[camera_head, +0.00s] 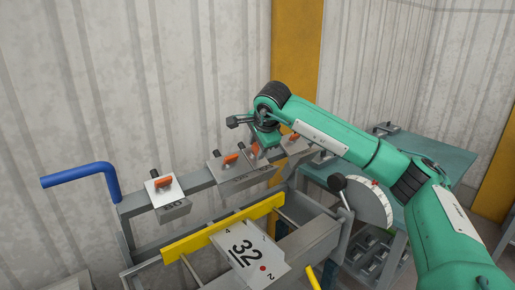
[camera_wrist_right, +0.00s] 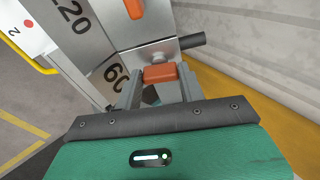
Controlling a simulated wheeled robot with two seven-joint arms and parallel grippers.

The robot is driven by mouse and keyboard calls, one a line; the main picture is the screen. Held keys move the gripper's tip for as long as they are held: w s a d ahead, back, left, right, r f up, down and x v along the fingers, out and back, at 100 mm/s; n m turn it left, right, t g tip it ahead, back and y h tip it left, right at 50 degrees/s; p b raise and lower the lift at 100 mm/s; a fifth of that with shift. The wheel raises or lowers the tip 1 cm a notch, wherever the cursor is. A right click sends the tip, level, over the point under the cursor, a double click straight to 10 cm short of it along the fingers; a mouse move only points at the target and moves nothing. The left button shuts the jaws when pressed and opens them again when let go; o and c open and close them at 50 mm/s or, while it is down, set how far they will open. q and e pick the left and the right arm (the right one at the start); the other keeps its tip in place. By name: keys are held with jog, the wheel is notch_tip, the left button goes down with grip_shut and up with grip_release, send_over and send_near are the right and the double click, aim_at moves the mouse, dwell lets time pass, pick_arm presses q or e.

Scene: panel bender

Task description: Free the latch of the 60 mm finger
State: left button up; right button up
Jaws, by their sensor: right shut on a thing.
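The 60 mm finger (camera_wrist_right: 112,66) is a grey metal block marked 60 in the right wrist view. Its orange latch (camera_wrist_right: 160,73) lies between the two jaws of my right gripper (camera_wrist_right: 160,84), which is shut on it. In the head view my right gripper (camera_head: 257,151) reaches down to the row of fingers on the beam, and its jaws largely cover the latch there. My left gripper is not in view.
Neighbouring fingers with orange latches sit along the beam, one at the left (camera_head: 174,206) and one at the right (camera_head: 294,136). A blue bent handle (camera_head: 80,175), a yellow bar (camera_head: 220,228) and a plate marked 32 (camera_head: 250,262) are near. A green table (camera_head: 440,155) stands at right.

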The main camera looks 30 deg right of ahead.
jog(key=shift+n, duration=0.7)
jog(key=o, duration=1)
jog(key=shift+s+r, duration=0.1)
jog(key=b+v, duration=0.3)
jog(key=v, duration=1)
jog(key=shift+s+a+r, duration=0.1)
jog(key=shift+s+a, duration=0.05)
jog(key=shift+s, duration=0.15)
